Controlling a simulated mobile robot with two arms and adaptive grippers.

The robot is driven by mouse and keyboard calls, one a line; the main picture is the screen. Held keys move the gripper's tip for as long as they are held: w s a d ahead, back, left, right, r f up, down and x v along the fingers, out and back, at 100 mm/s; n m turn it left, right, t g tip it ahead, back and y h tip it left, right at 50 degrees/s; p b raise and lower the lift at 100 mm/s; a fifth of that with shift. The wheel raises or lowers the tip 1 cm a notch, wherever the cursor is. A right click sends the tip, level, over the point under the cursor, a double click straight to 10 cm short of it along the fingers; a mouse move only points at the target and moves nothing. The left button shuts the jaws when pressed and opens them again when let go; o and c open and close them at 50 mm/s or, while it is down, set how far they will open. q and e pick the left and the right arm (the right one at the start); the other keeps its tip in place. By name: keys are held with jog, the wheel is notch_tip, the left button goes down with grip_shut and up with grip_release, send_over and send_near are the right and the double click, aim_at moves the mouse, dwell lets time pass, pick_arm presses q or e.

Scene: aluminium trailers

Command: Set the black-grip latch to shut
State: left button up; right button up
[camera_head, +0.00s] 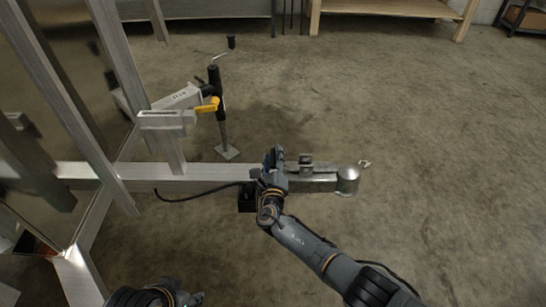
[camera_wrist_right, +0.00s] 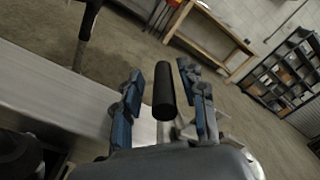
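The black grip (camera_wrist_right: 163,92) of the latch stands upright in the right wrist view, on a pale metal base. My right gripper (camera_wrist_right: 163,98) is open, with one blue-padded finger on each side of the grip and visible gaps between. In the head view my right gripper (camera_head: 274,162) is over the trailer's drawbar (camera_head: 215,184), just left of the coupler (camera_head: 346,181); there it hides the grip.
A jack with a black upper tube (camera_head: 216,90) and a yellow lever (camera_head: 207,105) stand left of and behind the right gripper. A black cable (camera_head: 200,195) hangs by the drawbar. Wooden benches (camera_head: 390,8) are at the back. The floor at right is clear.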

jog(key=shift+r, duration=0.1)
jog(key=s, duration=1.2)
jog(key=shift+d, duration=0.25)
